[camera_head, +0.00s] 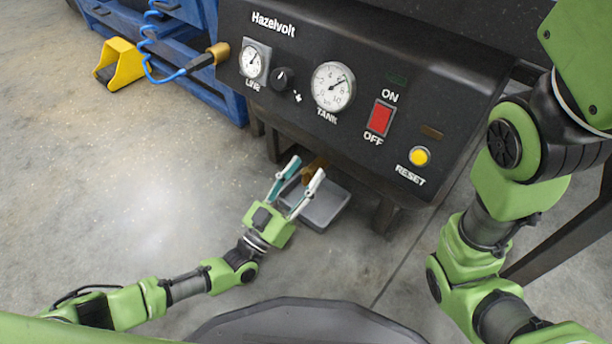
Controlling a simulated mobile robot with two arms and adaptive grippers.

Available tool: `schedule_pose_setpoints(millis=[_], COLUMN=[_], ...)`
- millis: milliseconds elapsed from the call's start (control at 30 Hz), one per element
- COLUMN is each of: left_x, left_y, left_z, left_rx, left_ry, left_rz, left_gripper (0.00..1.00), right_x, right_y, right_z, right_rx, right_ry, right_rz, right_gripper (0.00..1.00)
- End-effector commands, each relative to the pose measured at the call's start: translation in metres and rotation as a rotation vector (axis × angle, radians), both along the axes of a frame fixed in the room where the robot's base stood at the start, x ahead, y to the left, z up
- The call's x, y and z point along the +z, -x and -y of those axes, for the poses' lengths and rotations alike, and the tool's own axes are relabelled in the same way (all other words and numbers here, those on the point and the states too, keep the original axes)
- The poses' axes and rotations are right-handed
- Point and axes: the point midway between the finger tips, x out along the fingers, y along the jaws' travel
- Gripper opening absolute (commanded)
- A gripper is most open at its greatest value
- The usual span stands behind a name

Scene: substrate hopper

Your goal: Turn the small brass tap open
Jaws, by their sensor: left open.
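A small brass-coloured tap (314,166) shows low under the black machine's front panel, partly hidden by my gripper. My left gripper (308,167) is open, with its two fingers pointing up toward the panel's underside. The brass piece appears between or just behind the fingertips. I cannot tell whether the fingers touch it, nor which way its handle is turned. My right arm stands at the right edge, and its gripper is out of view.
The black Hazelvolt panel (350,50) overhangs the tap, with gauges, a red switch (380,117) and a yellow reset button (420,156). A grey tray (325,213) sits below. A blue hose (160,75) and yellow wedge-shaped object (124,62) are at upper left. Left floor is clear.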

Motion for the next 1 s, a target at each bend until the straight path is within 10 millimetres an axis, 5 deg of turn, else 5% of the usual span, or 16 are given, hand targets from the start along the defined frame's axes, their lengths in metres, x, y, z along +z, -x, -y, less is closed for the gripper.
schedule_pose_setpoints(millis=[400,567,1000], left_x=[0.0048,0.0045,0.0046], left_y=[-0.0074,-0.0073,-0.0077], left_z=[0.0059,0.0057,0.0041], left_rx=[-0.001,-0.001,0.001], left_ry=[0.0,0.0,0.055], left_rz=[0.0,0.0,-0.044], left_gripper=[0.42,0.04,0.04], right_x=[-0.0039,-0.0039,0.0032], right_y=[0.0004,0.0004,0.0001], right_z=[-0.0001,-0.0001,0.0], right_rx=[0.0,0.0,0.0], right_ry=[0.001,0.001,0.0], right_rz=[0.001,0.001,0.0], right_gripper=[0.0,0.0,0.0])
